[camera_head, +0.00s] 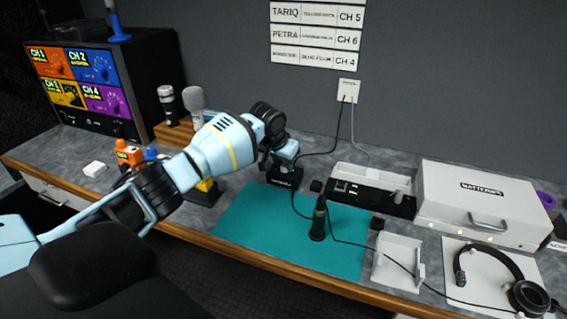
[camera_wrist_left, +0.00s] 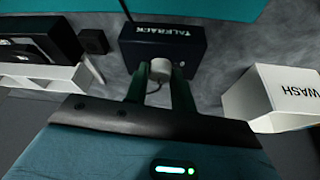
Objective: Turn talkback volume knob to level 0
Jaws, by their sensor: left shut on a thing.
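The talkback box (camera_head: 285,178) is a small black unit at the back left of the teal mat in the head view. In the left wrist view the talkback box (camera_wrist_left: 163,45) shows its "TALKBACK" lettering upside down. Its pale grey volume knob (camera_wrist_left: 160,69) sticks out toward the wrist camera. My left gripper (camera_wrist_left: 160,84) is shut on the knob, with one dark green finger on each side. In the head view my left gripper (camera_head: 282,157) is at the box and hides the knob. The knob's level marks cannot be read. My right gripper is in neither view.
A teal mat (camera_head: 255,218) holds an upright black handheld device (camera_head: 318,222). A white case (camera_head: 480,203) and a headset (camera_head: 527,297) are at the right. Microphones (camera_head: 195,100) stand behind my left arm. A white box marked "WASH" (camera_wrist_left: 270,97) is beside the gripper.

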